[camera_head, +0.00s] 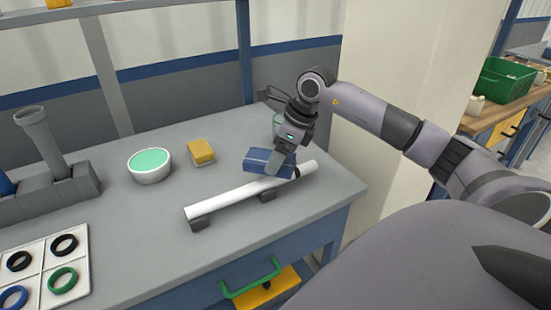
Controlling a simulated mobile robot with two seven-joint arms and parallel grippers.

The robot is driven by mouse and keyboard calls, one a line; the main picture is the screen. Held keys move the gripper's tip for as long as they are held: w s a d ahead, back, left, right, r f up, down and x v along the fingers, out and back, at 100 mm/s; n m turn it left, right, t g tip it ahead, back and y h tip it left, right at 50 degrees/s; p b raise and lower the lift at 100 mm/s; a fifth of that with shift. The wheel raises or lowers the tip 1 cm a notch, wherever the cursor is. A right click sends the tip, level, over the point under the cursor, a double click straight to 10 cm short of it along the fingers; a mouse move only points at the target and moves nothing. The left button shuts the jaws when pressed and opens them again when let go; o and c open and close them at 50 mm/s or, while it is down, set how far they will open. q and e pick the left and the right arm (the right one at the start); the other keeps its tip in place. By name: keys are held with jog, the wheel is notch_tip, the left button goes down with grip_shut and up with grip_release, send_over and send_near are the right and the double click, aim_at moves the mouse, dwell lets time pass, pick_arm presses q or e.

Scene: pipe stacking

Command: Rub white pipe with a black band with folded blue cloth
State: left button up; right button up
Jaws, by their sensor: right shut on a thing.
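The white pipe (237,198) lies slantwise on small dark supports near the right end of the grey workbench. A short black band (297,172) shows near its far right end. My right gripper (279,163) points down over the far half of the pipe and is shut on the folded blue cloth (257,161). The cloth lies at the pipe's upper side, close to the black band. I cannot tell exactly how much of it touches the pipe. My left gripper is out of view.
A white bowl with green contents (149,164) and a yellow sponge (201,151) stand left of the pipe. A grey rack (50,199) with upright pipes is at the far left. A white tray (82,238) holds several coloured rings. Bench surface in front of the bowl is clear.

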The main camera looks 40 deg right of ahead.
jog(key=shift+r+p, duration=1)
jog(key=shift+r, duration=0.95)
jog(key=shift+w, duration=0.1)
